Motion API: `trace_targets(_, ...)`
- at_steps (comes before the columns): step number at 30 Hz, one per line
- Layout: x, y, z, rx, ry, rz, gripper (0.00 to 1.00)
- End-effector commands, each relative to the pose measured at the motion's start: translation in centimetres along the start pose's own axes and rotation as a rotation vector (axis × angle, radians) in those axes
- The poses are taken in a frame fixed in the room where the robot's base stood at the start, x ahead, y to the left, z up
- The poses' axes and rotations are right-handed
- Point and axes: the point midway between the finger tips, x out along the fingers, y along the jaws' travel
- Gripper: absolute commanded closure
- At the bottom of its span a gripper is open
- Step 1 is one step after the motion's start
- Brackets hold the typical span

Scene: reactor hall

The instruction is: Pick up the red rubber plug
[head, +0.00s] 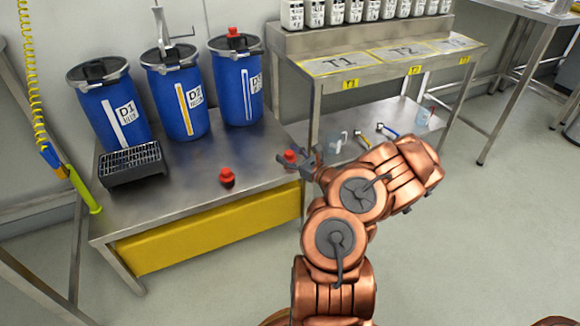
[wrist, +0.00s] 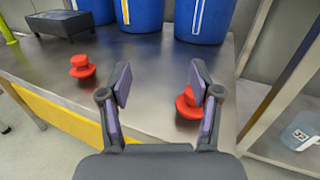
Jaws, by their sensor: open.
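One red plug (head: 291,156) is at the right edge of the low steel table, beside my gripper (head: 308,161). In the wrist view this plug (wrist: 185,104) shows beyond the right finger, which hides part of it. A second red plug (head: 227,176) stands near the table's front edge. It also shows in the wrist view (wrist: 82,67), left of my gripper (wrist: 161,84). A third red piece (head: 233,32) sits on the lid of the D3 drum. My gripper is open, with nothing held between its fingers.
Blue drums D1 (head: 115,115), D2 (head: 180,100) and D3 (head: 238,85) stand at the back of the low table (head: 190,205). A black grate tray (head: 130,165) is at its left. A taller steel bench (head: 345,65) with a lower shelf stands at right.

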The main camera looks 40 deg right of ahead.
Motion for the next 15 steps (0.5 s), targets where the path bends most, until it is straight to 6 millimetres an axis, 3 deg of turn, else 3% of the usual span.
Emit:
trace_targets(1,-1.2,-1.3,-2.2,0.02,0.013,-0.045,0.37)
trace_targets(6,-3.2,-3.7,-4.9,0.054,0.036,-0.125,0.37)
trace_targets(15,-1.0,-4.3,-5.2,0.056,0.039,-0.132,0.37)
